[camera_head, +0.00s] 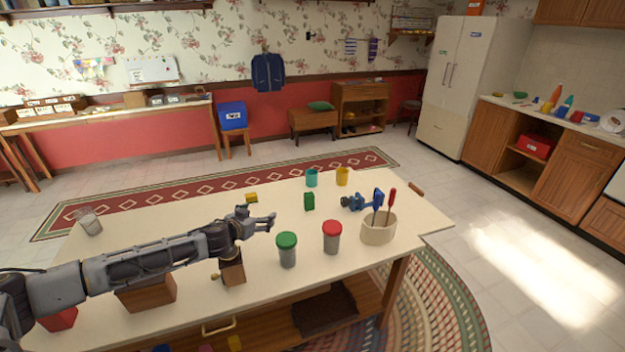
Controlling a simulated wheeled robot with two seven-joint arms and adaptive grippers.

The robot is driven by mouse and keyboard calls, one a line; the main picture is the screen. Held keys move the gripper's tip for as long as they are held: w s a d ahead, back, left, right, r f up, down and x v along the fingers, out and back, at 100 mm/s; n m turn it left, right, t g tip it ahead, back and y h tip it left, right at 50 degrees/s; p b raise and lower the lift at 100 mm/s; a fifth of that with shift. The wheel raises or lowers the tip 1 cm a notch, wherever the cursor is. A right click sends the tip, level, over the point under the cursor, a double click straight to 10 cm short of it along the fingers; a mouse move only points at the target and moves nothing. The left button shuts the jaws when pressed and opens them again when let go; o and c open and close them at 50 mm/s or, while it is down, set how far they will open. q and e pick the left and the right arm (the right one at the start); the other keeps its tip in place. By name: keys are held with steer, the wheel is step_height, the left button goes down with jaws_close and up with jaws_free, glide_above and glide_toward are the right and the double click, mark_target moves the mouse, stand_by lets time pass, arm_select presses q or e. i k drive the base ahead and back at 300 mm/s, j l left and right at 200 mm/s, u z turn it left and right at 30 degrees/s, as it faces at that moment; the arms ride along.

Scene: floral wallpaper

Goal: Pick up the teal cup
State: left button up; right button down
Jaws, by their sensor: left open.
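The teal cup (311,178) stands upright near the far edge of the table (225,311), left of a yellow cup (342,176). My left gripper (272,220) is over the middle of the table, nearer to me than the teal cup and left of it. It is open, with nothing between its fingers, and apart from the cup. My right gripper is not in view.
A green block (309,201) stands just in front of the teal cup. A yellow block (251,197) lies to its left. Jars with green (287,250) and red lids (331,237) stand nearer. A holder with tools (378,232) is at right.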

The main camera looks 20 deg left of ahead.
mark_target(311, 178)
steer(key=i+l, duration=0.1)
steer(key=i, duration=1.3)
